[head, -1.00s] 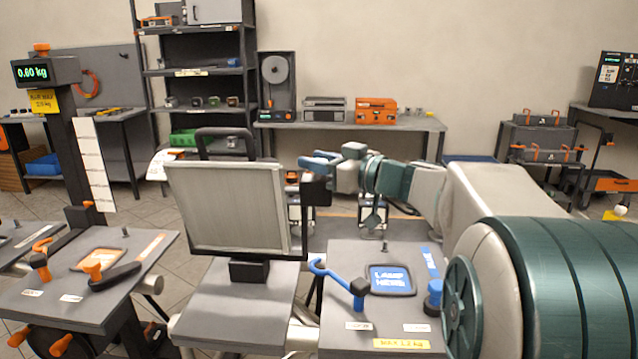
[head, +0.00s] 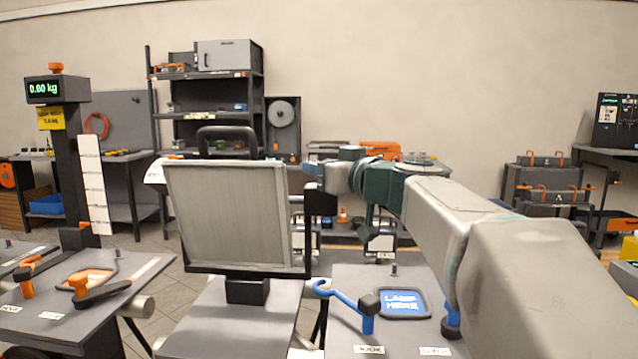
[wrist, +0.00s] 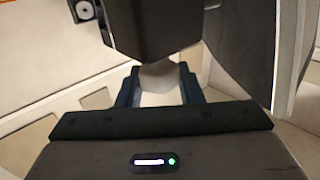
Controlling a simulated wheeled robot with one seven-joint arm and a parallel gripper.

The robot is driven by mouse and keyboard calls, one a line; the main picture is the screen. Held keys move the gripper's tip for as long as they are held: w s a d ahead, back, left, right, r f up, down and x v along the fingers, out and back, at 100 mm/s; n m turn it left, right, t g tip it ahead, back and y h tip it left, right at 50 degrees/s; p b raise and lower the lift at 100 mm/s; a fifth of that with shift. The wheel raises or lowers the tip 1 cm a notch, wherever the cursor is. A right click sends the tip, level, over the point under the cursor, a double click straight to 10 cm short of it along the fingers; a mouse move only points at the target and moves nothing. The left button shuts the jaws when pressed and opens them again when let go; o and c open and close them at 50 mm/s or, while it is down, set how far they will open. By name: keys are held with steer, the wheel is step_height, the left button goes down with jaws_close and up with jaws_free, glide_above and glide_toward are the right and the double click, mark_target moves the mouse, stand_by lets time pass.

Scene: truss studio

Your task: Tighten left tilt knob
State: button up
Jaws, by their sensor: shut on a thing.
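The lamp panel (head: 225,215), a flat grey square in a dark frame, stands upright on a grey plate in the head view. A dark block (head: 321,202) sits at its right edge, and it appears to be the large dark shape (wrist: 155,25) in the wrist view. My gripper (head: 312,172) is at the panel's upper right edge, beside this block. In the wrist view its two blue fingers (wrist: 160,88) are closed in on a pale rounded piece, apparently the tilt knob (wrist: 162,76). The knob is mostly hidden by the block and the fingers.
A bench plate (head: 390,345) with a blue hook lever (head: 342,300) and a blue "LAMP HERE" pad (head: 402,302) lies below my arm. A scale post (head: 68,150) reading 0.60 kg and an orange-handled plate (head: 60,305) stand left. Shelves (head: 205,112) stand behind.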

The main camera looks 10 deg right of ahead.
steer(key=shift+f+m+t+h+b, duration=0.2)
steer(key=shift+m+t+h+b, duration=0.2)
steer(key=shift+m+h+b, duration=0.65)
steer(key=shift+r+m+h, duration=0.15)
steer(key=shift+m+h, duration=0.2)
steer(key=shift+h, duration=1)
steer(key=shift+a+m+t+h+p, duration=0.1)
steer(key=shift+m+t+h+p, duration=0.2)
steer(key=shift+m+h+p, duration=0.7)
steer(key=shift+d+r+m+h+p, duration=0.15)
steer(key=shift+m+h+p, duration=0.25)
steer(key=shift+h+p, duration=0.75)
steer(key=shift+f+m+h+p, duration=0.25)
steer(key=shift+m+h+p, duration=0.4)
steer(key=shift+p, duration=0.8)
steer(key=o, duration=0.9)
steer(key=shift+o, duration=0.2)
steer(key=shift+r, duration=0.1)
